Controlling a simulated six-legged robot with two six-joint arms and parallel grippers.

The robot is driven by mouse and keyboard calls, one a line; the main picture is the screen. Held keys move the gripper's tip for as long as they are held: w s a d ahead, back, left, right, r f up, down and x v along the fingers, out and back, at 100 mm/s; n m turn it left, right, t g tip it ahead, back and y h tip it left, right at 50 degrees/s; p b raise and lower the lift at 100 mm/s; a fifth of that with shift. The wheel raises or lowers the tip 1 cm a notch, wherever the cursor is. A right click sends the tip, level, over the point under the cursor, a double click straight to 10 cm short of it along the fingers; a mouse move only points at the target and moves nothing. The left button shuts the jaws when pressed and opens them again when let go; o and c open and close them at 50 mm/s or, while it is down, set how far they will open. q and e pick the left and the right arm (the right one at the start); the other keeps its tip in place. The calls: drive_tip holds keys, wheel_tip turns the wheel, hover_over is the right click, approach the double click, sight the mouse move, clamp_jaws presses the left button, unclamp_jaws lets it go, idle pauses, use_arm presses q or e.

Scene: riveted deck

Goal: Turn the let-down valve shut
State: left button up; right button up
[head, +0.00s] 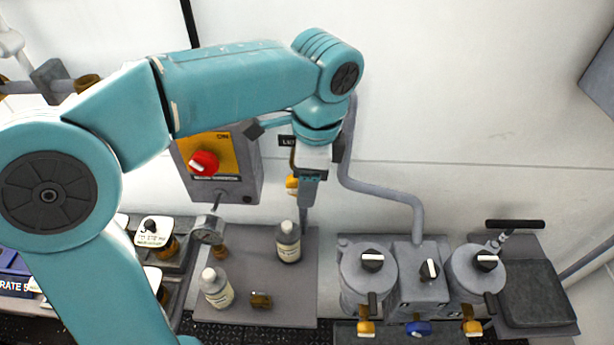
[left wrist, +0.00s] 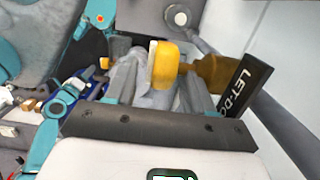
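The let-down valve has a brass body (left wrist: 212,72) and a yellow handle (left wrist: 163,66), beside a black plate (left wrist: 243,88) reading "LET-DO" in the left wrist view. In the head view the yellow handle (head: 292,182) shows just left of my left gripper, and most of the valve is hidden behind the gripper and wrist. My left gripper (head: 308,192) points down at the wall. In the left wrist view its fingers (left wrist: 158,92) stand apart, with the yellow handle in the gap between them. I cannot tell whether either finger touches it. My right gripper is not in view.
A grey box with a red knob (head: 204,162) is on the wall left of the gripper. Bottles (head: 289,242) (head: 217,288) and a small brass part (head: 260,300) stand on a grey mat (head: 250,262) below. Grey canisters with black knobs (head: 372,262) stand right. A grey pipe (head: 385,196) runs nearby.

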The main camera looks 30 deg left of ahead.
use_arm(q)
wheel_tip(320, 180, up, 16)
drive_tip(key=d+p, duration=0.1)
drive_tip(key=p, duration=0.1)
drive_tip(key=shift+w+d+p, duration=0.2)
drive_tip(key=shift+w+p, duration=0.1)
drive_tip(key=shift+w, duration=0.15)
drive_tip(key=shift+r, duration=0.1)
drive_tip(key=shift+s, duration=0.1)
